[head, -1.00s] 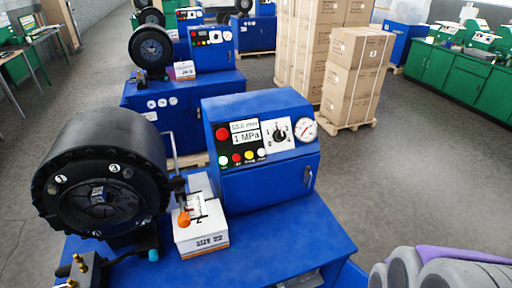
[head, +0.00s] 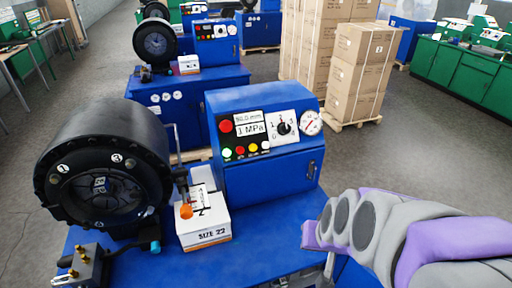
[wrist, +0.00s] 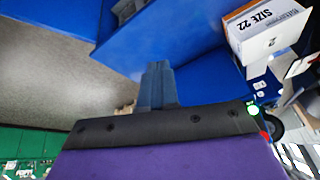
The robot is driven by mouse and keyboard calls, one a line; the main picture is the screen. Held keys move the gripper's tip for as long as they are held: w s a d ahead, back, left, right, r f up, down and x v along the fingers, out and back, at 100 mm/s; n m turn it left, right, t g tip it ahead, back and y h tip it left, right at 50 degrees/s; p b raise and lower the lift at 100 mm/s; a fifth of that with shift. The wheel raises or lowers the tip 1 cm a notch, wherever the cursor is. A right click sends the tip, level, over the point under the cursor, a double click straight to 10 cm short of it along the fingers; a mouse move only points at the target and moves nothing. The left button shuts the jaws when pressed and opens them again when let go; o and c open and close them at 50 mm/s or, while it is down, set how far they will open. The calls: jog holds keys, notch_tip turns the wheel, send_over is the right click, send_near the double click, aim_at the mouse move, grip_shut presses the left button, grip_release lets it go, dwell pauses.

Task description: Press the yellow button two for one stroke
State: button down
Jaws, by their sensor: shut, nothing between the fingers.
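The blue control box (head: 265,140) of the near crimper carries the yellow button (head: 253,149) in a low row, between a red button (head: 240,151) and a white one (head: 265,146). A green button (head: 227,152) is at the row's left end. The display (head: 250,128) above reads 1 MPa on its lower line. In the wrist view my gripper (wrist: 157,72) is shut and empty, with blue surfaces beyond it. The yellow button cannot be made out there. In the head view my arm is at the lower right, apart from the buttons; its fingertips cannot be made out.
A larger red button (head: 225,126), a selector knob (head: 283,128) and a gauge (head: 310,123) share the panel. A white SIZE 22 box (head: 205,232) stands below left, beside the black crimper head (head: 103,165). Stacked cartons (head: 360,70) are behind; grey floor is open to the right.

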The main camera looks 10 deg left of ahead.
aim_at(253, 148)
jog(key=w+a+r+t+h+b, duration=0.1)
jog(key=w+a+r+t+b, duration=0.1)
jog(key=w+a+t, duration=0.5)
jog(key=w+a+r+t+h+b, duration=0.1)
jog(key=w+a+r+t, duration=0.2)
jog(key=w+a+t, duration=0.4)
jog(key=shift+w+a+r+b, duration=0.35)
jog(key=shift+w+a, duration=1.15)
jog(key=shift+w, duration=2.7)
jog(key=shift+w, duration=0.1)
jog(key=w+a+f, duration=0.3)
jog(key=w+f, duration=0.2)
jog(key=w, duration=0.1)
jog(key=shift+a+b, duration=0.35)
jog(key=shift+a, duration=0.05)
